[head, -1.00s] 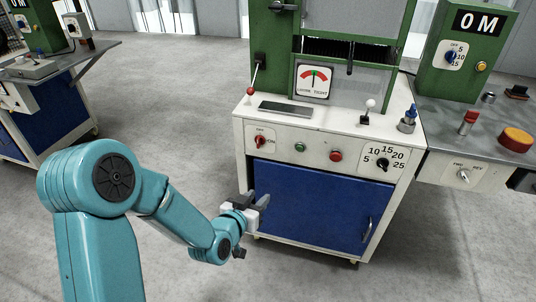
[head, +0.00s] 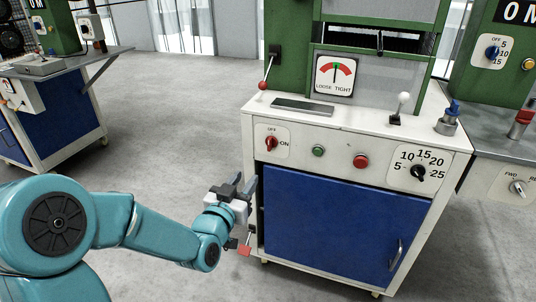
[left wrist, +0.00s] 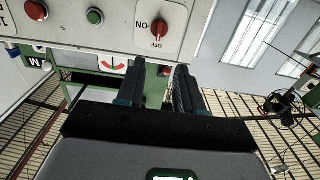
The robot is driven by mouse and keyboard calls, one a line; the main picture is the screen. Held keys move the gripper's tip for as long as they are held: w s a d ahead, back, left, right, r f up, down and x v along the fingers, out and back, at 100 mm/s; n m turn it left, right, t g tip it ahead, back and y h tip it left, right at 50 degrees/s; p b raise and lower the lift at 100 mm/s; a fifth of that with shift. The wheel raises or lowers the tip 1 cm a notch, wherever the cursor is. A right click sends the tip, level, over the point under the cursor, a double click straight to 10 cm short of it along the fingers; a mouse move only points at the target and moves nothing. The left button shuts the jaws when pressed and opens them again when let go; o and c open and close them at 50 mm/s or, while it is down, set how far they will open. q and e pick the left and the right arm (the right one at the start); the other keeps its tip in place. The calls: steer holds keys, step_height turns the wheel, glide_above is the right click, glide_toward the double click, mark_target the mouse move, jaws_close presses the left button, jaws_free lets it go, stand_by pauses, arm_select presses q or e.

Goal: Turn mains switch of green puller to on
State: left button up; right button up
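The green puller (head: 291,75) stands on a white cabinet with a blue door. Its mains switch (head: 271,143) is a red knob at the left of the front panel, with OFF marked above and ON to its right. The knob's handle appears upright, toward OFF. In the left wrist view the switch (left wrist: 159,33) shows upside down, just beyond the fingertips. My left gripper (head: 243,183) is below and left of the switch, apart from it. Its two dark fingers are spread with nothing between them, also seen in the left wrist view (left wrist: 157,68). My right gripper is out of view.
Right of the switch are a green button (head: 318,151), a red button (head: 361,161) and a black dial (head: 418,172). A red-knobbed lever (head: 263,85) stands above the panel's left end. Another machine's bench (head: 510,130) adjoins at right. Open floor lies left.

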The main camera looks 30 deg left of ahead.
mark_target(269, 146)
arm_select(q)
steer(key=b+x, duration=0.1)
steer(key=x, duration=1.5)
steer(key=shift+d, duration=0.15)
steer(key=shift+r, duration=0.1)
jaws_close()
